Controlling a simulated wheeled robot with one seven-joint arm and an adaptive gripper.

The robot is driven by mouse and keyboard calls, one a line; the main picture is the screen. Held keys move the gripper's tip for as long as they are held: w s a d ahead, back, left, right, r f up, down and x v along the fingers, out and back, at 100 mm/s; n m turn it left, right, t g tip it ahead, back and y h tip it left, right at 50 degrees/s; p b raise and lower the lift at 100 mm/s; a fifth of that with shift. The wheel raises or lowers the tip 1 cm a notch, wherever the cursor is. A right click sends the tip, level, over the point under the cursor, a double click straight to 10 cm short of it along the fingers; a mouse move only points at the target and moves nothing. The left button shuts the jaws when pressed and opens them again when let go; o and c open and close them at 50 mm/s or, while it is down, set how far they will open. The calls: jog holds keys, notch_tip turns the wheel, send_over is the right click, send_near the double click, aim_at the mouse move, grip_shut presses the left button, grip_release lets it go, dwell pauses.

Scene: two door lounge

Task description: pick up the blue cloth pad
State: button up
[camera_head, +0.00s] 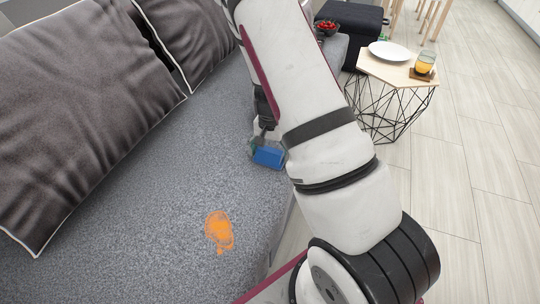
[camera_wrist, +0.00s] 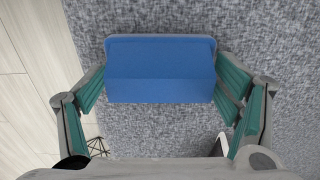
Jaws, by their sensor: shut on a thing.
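The blue cloth pad (camera_head: 269,157) is at the grey sofa seat in the head view, at the tip of my gripper (camera_head: 261,142). In the wrist view the pad (camera_wrist: 160,72) is a blue block lying across between the two fingers. My gripper (camera_wrist: 160,95) is shut on it, with one green-padded finger at each end. The sofa's speckled fabric shows behind the pad. I cannot tell whether the pad still touches the seat. My arm hides part of the gripper in the head view.
An orange stain (camera_head: 219,231) marks the sofa seat (camera_head: 185,180). Dark grey cushions (camera_head: 85,115) line the left. A small wire-legged table (camera_head: 397,72) at the right holds a white plate (camera_head: 390,50) and a glass of orange drink (camera_head: 425,63). A bowl of red items (camera_head: 326,27) stands behind.

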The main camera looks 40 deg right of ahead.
aim_at(271, 150)
jog(key=shift+r+p, duration=0.35)
jog(key=shift+r, duration=0.2)
jog(key=r+p, duration=0.1)
jog(key=r, duration=0.2)
jog(key=shift+s+d+p, duration=0.15)
jog(key=shift+s+p, duration=0.05)
jog(key=shift+p, duration=0.2)
jog(key=s+d+p, duration=0.1)
jog(key=s+d, duration=0.7)
jog(key=s, duration=0.5)
jog(key=shift+d+r, duration=0.3)
jog(key=shift+r, duration=0.15)
